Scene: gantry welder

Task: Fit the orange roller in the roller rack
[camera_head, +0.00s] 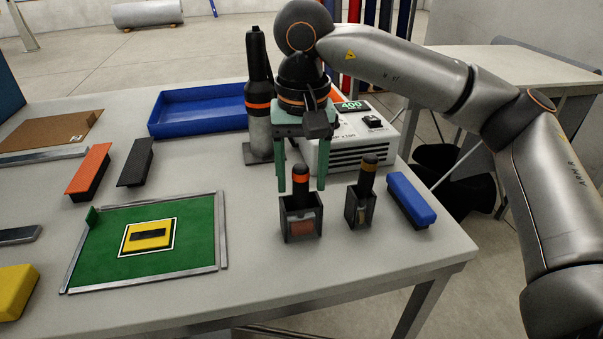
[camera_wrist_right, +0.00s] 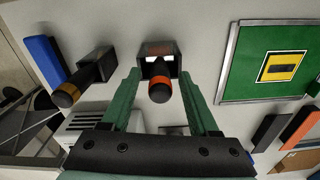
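A black upright handle with an orange band, seemingly the orange roller (camera_head: 300,180), stands in a dark square holder (camera_head: 302,228) near the table's front right. A second black handle with a brownish-yellow band (camera_head: 367,174) stands in a similar holder (camera_head: 360,208) to its right. I cannot tell whether these holders are the roller rack. My right gripper (camera_head: 302,187) points down with its green fingers on either side of the orange-banded handle. In the right wrist view, the handle (camera_wrist_right: 160,90) lies between the open fingers (camera_wrist_right: 160,75), with gaps on both sides. My left gripper is out of view.
A blue block (camera_head: 411,199) lies right of the holders. A white machine (camera_head: 350,145) and a black bottle-shaped tool (camera_head: 259,95) stand behind. A green mat (camera_head: 95,262) with metal edging lies left. A blue tray (camera_head: 190,115) and orange and black blocks lie farther back.

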